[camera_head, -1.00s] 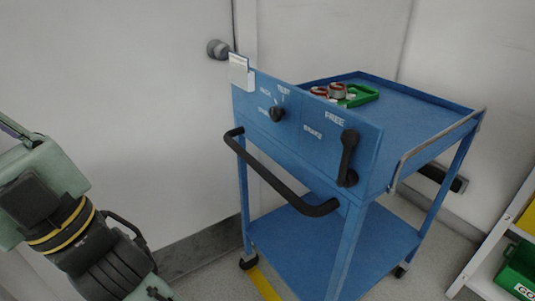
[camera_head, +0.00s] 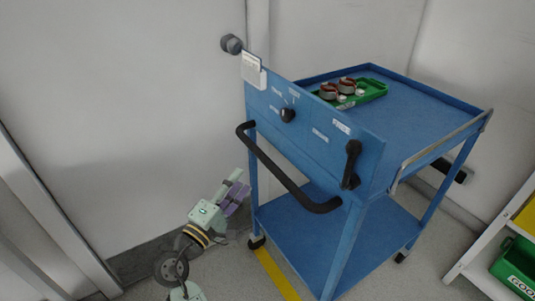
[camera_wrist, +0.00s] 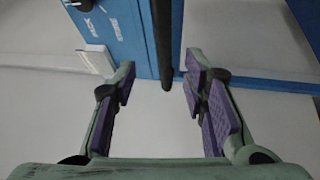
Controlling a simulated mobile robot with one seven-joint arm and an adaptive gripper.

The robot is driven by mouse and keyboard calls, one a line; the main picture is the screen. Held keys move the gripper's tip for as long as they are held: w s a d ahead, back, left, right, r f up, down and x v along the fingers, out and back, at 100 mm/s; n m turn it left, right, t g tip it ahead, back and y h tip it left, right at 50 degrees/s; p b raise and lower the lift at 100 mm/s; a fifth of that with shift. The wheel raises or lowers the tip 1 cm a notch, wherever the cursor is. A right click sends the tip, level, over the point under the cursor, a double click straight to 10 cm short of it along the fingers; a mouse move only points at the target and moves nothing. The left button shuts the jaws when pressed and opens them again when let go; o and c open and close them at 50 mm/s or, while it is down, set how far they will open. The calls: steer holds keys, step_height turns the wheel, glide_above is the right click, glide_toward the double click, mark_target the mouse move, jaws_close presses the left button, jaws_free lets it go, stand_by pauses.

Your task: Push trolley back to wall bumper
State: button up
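The blue trolley (camera_head: 330,215) stands in the middle of the head view, its front panel and black bar handle (camera_head: 285,180) facing me. The panel carries a round knob (camera_head: 288,115) and a black lever (camera_head: 351,165) that points up toward its upper label. The dark wall bumper (camera_head: 459,174) shows behind the trolley at the right, low on the wall; the gap to the trolley is hard to judge. My gripper (camera_head: 238,192) is just left of the trolley's handle. In the wrist view my gripper (camera_wrist: 158,84) is open and empty, and the handle (camera_wrist: 162,45) appears ahead between its fingertips.
A green tray (camera_head: 372,94) with red-and-grey stators (camera_head: 337,88) lies on the trolley top. A white tag (camera_head: 253,70) hangs at the panel's left corner, near a door knob (camera_head: 231,44). A white shelf (camera_head: 490,235) with a green bin (camera_head: 517,268) stands at right.

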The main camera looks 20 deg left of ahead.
mark_target(265, 160)
steer(key=shift+h, duration=0.7)
steer(key=p+x, duration=0.1)
steer(key=x, duration=0.2)
steer(key=d+p+x, duration=0.1)
steer(key=x, duration=0.2)
steer(key=p+x, duration=0.1)
steer(key=x, duration=0.2)
steer(key=shift+w+d+f, duration=0.1)
steer(key=shift+d, duration=0.4)
steer(key=shift+w+d, duration=0.15)
steer(key=shift+w, duration=0.35)
steer(key=shift+c, duration=0.6)
jaws_close()
